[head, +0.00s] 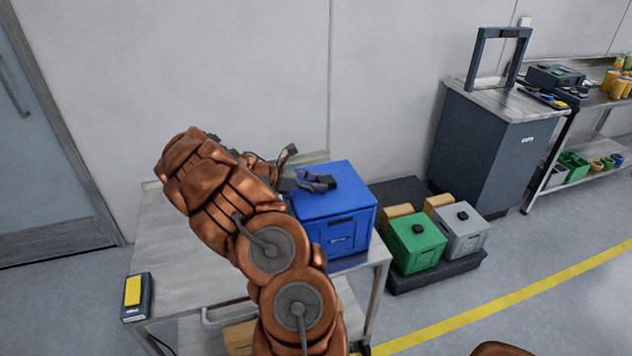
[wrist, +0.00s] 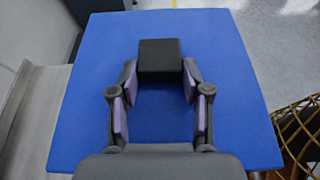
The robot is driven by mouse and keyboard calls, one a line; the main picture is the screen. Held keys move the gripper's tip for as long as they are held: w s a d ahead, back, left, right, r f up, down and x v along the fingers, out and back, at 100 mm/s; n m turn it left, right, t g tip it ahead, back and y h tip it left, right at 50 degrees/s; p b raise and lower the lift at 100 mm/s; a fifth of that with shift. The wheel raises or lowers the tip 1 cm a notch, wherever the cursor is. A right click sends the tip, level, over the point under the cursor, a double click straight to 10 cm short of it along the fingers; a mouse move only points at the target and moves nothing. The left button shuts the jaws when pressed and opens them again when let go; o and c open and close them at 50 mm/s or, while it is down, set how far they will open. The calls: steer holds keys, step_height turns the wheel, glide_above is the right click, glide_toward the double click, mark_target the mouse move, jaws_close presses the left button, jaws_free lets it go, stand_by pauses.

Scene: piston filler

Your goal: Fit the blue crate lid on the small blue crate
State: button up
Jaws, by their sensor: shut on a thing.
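The small blue crate (head: 338,238) stands on the right end of the steel table in the head view. The blue crate lid (head: 350,178) lies over its top, roughly in line with the walls, and I see no clear gap between them. My gripper (head: 318,183) is over the lid, shut on its black knob. In the wrist view the lid (wrist: 220,60) fills most of the picture, with the dark square knob (wrist: 160,55) between the fingertips of my gripper (wrist: 160,74). The crate's inside is hidden by the lid, and my arm covers its left side.
The steel table (head: 165,235) has bare room left of the crate, with a yellow-faced device (head: 134,294) at its left corner. A green crate (head: 416,243) and a grey crate (head: 462,232) stand on a low dark platform at the right. A dark cabinet (head: 480,150) stands behind.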

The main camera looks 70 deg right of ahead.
stand_by(0.3)
steer(key=o, duration=1.4)
steer(key=shift+o, duration=0.2)
steer(key=o, duration=0.4)
steer(key=shift+r, duration=0.1)
steer(key=shift+r+p, duration=2.05)
steer(key=shift+r, duration=1.3)
